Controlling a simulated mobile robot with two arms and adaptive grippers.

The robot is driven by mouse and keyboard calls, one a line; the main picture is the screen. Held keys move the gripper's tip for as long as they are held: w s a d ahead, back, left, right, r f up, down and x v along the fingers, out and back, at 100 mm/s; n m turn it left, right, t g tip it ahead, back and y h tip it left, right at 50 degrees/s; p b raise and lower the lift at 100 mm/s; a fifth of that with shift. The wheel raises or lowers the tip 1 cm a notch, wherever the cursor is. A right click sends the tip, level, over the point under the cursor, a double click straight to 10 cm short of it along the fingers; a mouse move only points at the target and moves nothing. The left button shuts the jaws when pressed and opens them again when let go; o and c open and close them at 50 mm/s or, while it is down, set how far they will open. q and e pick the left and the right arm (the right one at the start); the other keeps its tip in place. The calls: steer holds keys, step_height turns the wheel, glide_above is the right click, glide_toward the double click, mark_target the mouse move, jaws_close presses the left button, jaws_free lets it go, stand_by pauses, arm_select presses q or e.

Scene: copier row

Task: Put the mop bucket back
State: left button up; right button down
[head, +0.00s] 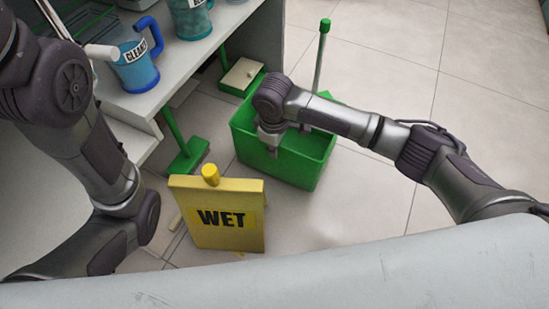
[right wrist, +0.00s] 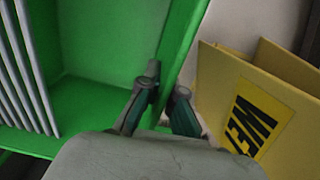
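The green mop bucket (head: 310,174) stands on the tiled floor in the middle of the head view. My right gripper (head: 270,146) reaches down at its near left rim. In the right wrist view, the gripper's two fingers (right wrist: 167,88) straddle the bucket's thin green wall (right wrist: 182,52), one inside and one outside. They sit close against the wall and appear shut on it. Grey bars (right wrist: 30,70) show inside the bucket.
A yellow WET sign (head: 217,232) stands close in front of the bucket. A green brush (head: 186,155) and a green dustpan-like item (head: 241,75) are by the grey shelf (head: 225,25), which bears blue jugs (head: 136,66). A green-tipped pole (head: 321,55) rises behind the bucket. Floor at right is clear.

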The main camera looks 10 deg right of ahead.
step_height(320, 180, down, 3)
steer(key=shift+f+b, duration=0.1)
steer(key=shift+b, duration=1.1)
steer(key=shift+f, duration=0.1)
steer(key=c, duration=1.3)
jaws_free()
steer(key=shift+f, duration=0.1)
